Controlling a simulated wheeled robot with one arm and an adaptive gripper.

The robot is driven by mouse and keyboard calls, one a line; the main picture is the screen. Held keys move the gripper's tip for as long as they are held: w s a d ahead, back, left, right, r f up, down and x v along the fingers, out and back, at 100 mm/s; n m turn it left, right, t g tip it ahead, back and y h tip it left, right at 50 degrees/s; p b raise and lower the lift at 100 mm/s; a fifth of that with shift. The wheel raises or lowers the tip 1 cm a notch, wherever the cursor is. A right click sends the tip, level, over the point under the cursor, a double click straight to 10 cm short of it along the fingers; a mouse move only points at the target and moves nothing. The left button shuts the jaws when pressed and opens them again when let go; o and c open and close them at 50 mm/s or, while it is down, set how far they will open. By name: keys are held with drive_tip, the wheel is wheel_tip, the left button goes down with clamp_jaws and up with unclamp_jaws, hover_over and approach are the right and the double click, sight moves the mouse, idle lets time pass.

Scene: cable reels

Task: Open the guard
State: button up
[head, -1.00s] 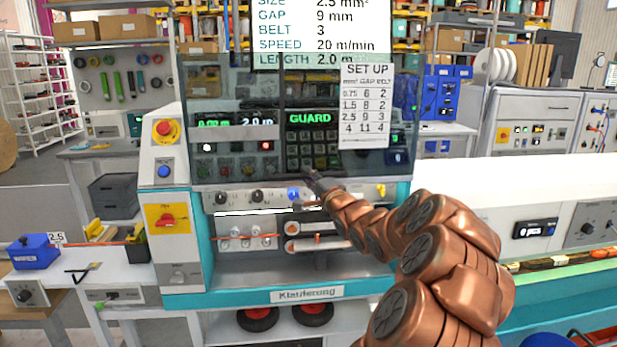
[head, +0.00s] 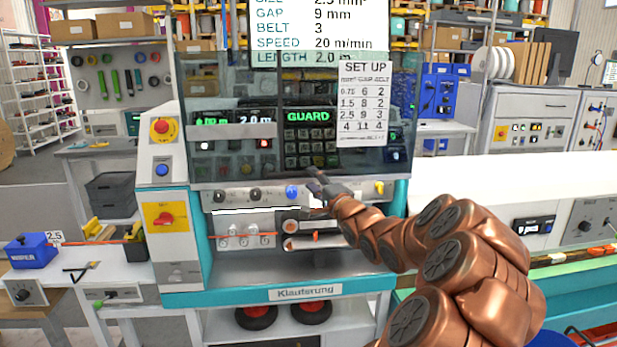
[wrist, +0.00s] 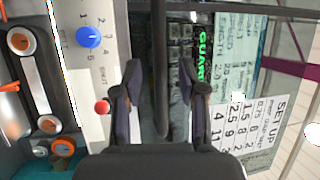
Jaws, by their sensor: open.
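The guard (head: 225,95) is a dark, see-through panel over the upper front of the teal and white machine. It hangs down in front of the displays, closed as far as I can see. My gripper (head: 316,180) is at its lower edge, right of the middle. In the wrist view, which is turned sideways, my gripper (wrist: 160,78) is open. A dark bar (wrist: 160,35), apparently along the guard's lower edge, runs between the two fingers. I cannot tell whether either finger touches it. The green GUARD text shows behind the panel.
A blue knob (head: 292,191) and black knobs lie just below the guard's edge. A red emergency button (head: 163,129) and a red switch (head: 166,219) are on the left column. A white SET UP card (head: 362,105) hangs at the guard's right. A white bench (head: 480,180) extends right.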

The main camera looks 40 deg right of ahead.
drive_tip(key=v, duration=0.8)
idle(0.4)
drive_tip(key=w+a+f+n+g, duration=0.3)
drive_tip(key=w+a+f, duration=0.2)
drive_tip(key=s+a+f+n+g+y, duration=0.1)
drive_tip(key=s+a+f+n+g, duration=0.15)
drive_tip(key=a+f+g, duration=0.4)
drive_tip(key=s+a+f+n+g+y, duration=0.1)
drive_tip(key=s+a+f+n+g, duration=0.2)
drive_tip(key=a, duration=0.6)
drive_tip(key=s+a+f+n+g+y, duration=0.1)
drive_tip(key=s+a+n+g, duration=0.3)
drive_tip(key=s+a, duration=0.6)
drive_tip(key=s+a+f+n+g+y, duration=0.1)
drive_tip(key=s+a+n+g, duration=0.3)
drive_tip(key=s, duration=1.2)
drive_tip(key=a+f+n, duration=0.1)
drive_tip(key=a+n, duration=0.2)
drive_tip(key=a, duration=0.3)
drive_tip(key=shift+s+a+g+y, duration=0.25)
drive_tip(key=shift+s+g+y, duration=0.1)
drive_tip(key=shift+s+y, duration=0.05)
